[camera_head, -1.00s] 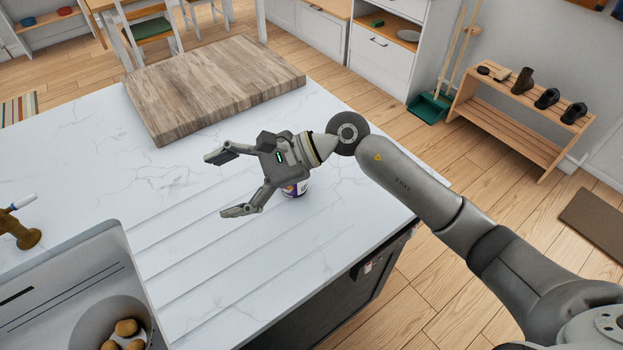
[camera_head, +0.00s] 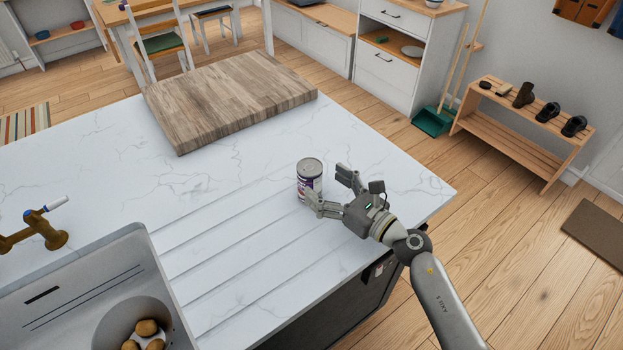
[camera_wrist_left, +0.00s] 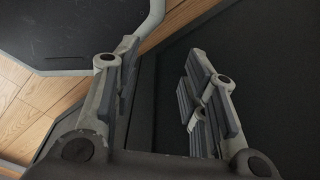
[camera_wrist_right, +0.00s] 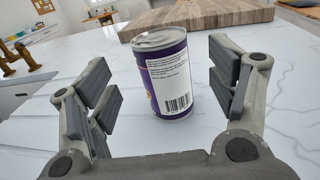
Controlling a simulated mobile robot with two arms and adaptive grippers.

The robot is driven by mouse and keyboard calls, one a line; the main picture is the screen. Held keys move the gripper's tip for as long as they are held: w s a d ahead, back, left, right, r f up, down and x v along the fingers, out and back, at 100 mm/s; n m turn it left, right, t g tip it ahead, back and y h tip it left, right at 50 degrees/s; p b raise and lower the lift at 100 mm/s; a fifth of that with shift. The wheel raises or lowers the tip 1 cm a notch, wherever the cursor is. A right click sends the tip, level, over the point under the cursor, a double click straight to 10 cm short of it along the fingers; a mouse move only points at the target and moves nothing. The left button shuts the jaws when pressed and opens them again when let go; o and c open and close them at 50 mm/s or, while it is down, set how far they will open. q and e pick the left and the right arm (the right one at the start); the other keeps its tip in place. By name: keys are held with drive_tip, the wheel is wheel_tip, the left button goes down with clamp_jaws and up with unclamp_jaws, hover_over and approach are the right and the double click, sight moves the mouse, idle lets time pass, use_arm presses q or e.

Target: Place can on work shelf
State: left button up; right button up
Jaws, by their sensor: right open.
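The can (camera_head: 309,178) is silver-topped with a purple and white label. It stands upright on the white marble counter (camera_head: 240,190). My right gripper (camera_head: 327,189) is open, low over the counter at the can's right side, its fingers pointing toward it. In the right wrist view the can (camera_wrist_right: 168,75) stands ahead, between the two open fingers (camera_wrist_right: 165,95), apart from both. My left gripper (camera_wrist_left: 160,85) shows only in its own wrist view, with its fingers apart and nothing between them. No work shelf can be made out for certain.
A thick wooden board (camera_head: 230,100) lies on the counter behind the can. A sink (camera_head: 90,290) with a bowl of potatoes (camera_head: 146,328) and a brass tap (camera_head: 45,230) is at the left. A wooden shoe rack (camera_head: 520,130) stands on the floor at the right.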

sight(309, 171)
drive_tip(key=p+x, duration=0.1)
drive_tip(key=x, duration=0.4)
drive_tip(key=shift+w+a+r+p, duration=0.1)
drive_tip(key=shift+w+r+p, duration=0.15)
drive_tip(key=shift+p, duration=0.1)
drive_tip(key=shift+w+a, duration=0.2)
drive_tip(key=c, duration=1.2)
drive_tip(key=shift+c, duration=1.1)
drive_tip(key=shift+r, duration=0.1)
